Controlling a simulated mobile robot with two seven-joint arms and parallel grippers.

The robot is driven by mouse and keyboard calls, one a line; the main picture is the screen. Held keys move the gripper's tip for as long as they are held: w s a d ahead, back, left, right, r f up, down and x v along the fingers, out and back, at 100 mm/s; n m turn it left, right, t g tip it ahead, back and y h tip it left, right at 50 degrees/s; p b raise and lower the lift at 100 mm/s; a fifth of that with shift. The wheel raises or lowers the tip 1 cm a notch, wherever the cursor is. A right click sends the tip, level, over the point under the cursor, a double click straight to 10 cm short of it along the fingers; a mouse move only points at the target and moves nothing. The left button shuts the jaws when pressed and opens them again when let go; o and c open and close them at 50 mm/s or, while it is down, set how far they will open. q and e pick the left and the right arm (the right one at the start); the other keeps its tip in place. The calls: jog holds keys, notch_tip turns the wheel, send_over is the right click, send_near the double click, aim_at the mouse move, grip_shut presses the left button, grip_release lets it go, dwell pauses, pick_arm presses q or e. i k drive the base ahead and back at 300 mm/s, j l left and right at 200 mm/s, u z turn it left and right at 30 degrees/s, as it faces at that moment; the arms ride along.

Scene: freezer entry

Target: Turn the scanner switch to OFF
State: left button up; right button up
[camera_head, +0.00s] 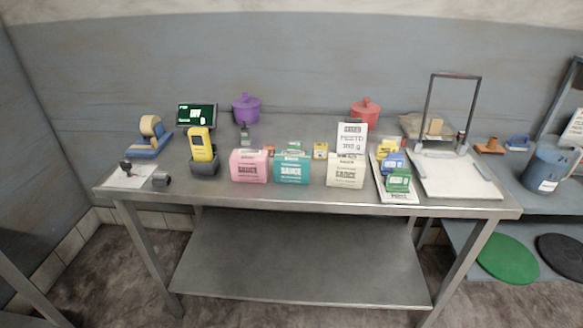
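What looks like the scanner, a yellow handheld device (202,146) with a dark screen, stands upright in a dark grey cradle (206,167) on the left part of the steel table (260,191). Its switch is too small to make out, so I cannot tell its setting. Neither of my grippers is in view.
Near the scanner are a tape dispenser (150,138), a dark display with green on it (197,115) and a pink sauce box (249,165). A white sheet (128,177) with small dark items lies at the front left. A white board with a frame (456,176) stands right.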

aim_at(126, 166)
jog(key=u, duration=1.25)
